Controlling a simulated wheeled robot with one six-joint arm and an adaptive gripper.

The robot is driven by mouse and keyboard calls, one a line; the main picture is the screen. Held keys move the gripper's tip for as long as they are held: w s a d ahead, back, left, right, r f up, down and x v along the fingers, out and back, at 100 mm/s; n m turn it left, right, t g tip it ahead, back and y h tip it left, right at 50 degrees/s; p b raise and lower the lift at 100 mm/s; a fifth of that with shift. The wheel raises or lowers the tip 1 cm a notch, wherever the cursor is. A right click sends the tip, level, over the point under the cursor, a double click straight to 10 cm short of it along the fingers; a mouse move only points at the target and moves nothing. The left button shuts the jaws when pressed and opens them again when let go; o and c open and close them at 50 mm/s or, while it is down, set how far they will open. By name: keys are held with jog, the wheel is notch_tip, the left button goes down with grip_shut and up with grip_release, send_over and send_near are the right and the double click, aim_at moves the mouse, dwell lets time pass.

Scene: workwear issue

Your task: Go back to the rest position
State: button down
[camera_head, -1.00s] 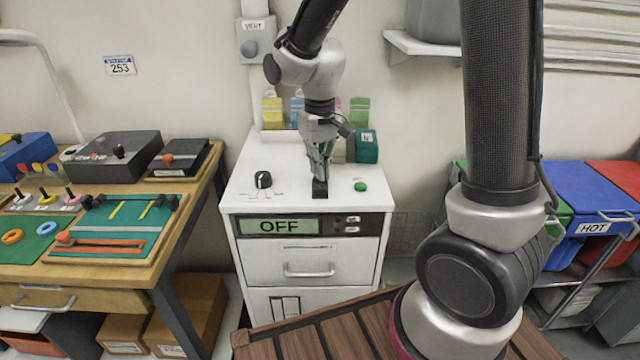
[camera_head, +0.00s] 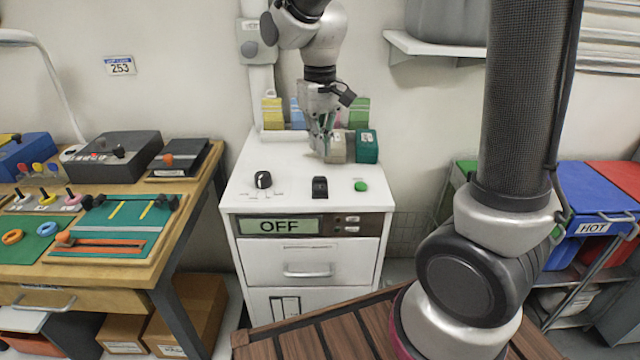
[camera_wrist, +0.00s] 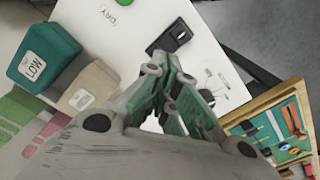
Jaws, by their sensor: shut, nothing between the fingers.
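My gripper (camera_head: 325,150) is shut and empty, raised above the back part of the white cabinet top (camera_head: 240,190). In the wrist view my gripper (camera_wrist: 160,68) points toward the black rocker switch (camera_wrist: 172,38) and is apart from it. In the head view the switch (camera_head: 320,187) stands between a black knob (camera_head: 263,180) and a green button (camera_head: 361,186). The cabinet's display (camera_head: 278,226) reads OFF.
Behind my gripper stand a teal box (camera_head: 367,146), labelled LOW in the wrist view (camera_wrist: 45,58), a beige box (camera_head: 338,150) and coloured packets (camera_head: 272,112). A wooden workbench (camera_head: 185,215) is at left. Blue and red bins (camera_head: 585,190) are at right.

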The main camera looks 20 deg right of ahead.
jog(key=s+d+r+t, duration=0.1)
jog(key=s+d+r, duration=0.2)
jog(key=s+d, duration=0.2)
jog(key=s+d+r+m+t, duration=0.1)
jog(key=s+d+r+t, duration=0.1)
jog(key=s+d, duration=0.3)
jog(key=s+d+r+m+t, duration=0.1)
jog(key=s+d+r, duration=0.2)
jog(key=s, duration=0.6)
jog(key=shift+d+r, duration=0.35)
jog(key=shift+d, duration=0.55)
